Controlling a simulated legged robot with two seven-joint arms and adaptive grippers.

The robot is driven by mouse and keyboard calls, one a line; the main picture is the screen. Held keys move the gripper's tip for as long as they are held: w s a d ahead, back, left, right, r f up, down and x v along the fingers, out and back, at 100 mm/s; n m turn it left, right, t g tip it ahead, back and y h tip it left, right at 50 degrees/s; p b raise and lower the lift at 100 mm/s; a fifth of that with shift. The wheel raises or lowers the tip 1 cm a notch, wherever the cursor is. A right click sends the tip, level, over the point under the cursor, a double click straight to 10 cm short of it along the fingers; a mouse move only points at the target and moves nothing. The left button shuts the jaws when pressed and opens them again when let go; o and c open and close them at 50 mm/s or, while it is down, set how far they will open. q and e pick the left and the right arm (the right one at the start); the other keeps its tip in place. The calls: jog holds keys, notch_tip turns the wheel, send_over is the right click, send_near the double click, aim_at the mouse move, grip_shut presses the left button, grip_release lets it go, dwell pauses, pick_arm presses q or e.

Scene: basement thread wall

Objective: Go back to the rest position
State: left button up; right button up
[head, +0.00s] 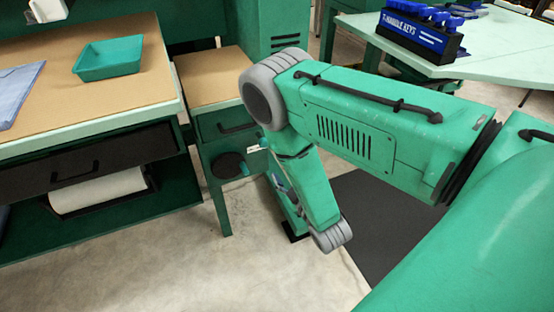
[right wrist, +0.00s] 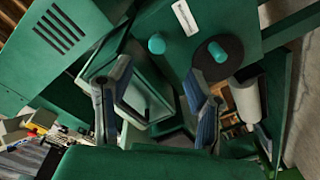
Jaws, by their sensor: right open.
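My right arm comes in from the right in the head view, bends at a grey elbow joint and hangs down in front of the workbench. My right gripper (right wrist: 155,105) is open in the right wrist view, its two blue-grey fingers spread apart with nothing held between them. In the head view the right gripper (head: 280,184) is mostly hidden behind my green forearm, low beside the small drawer cabinet (head: 222,122). I do not see my left gripper in either view.
A workbench (head: 140,90) at left carries a green tray (head: 108,58) and a folded blue cloth (head: 14,88). A white roll (head: 98,190) lies below. A black disc (head: 228,165) sits by the cabinet. A blue handle-keys rack (head: 420,36) stands on the back-right table. Concrete floor is clear in front.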

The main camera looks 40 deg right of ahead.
jog(key=shift+s, duration=0.2)
dwell(0.4)
jog(key=s+a+f+m+g+y, duration=0.1)
jog(key=s+a+f+m+g, duration=0.15)
jog(key=s+f+g, duration=0.45)
jog(key=s+a+f+m+g+y, duration=0.1)
jog(key=s+a+f+m+g, duration=0.15)
jog(key=s+g, duration=0.4)
jog(key=s+a+r+m+g+y, duration=0.15)
jog(key=s+g, duration=0.25)
jog(key=s, duration=0.8)
notch_tip(320, 180, up, 13)
jog(key=p, duration=1.3)
jog(key=shift+w+a+r, duration=0.15)
jog(key=shift+a+r, duration=0.05)
jog(key=shift+a, duration=0.15)
jog(key=shift+w+f+t+h, duration=0.1)
jog(key=shift+w+t+h, duration=0.05)
jog(key=shift+t+h, duration=0.1)
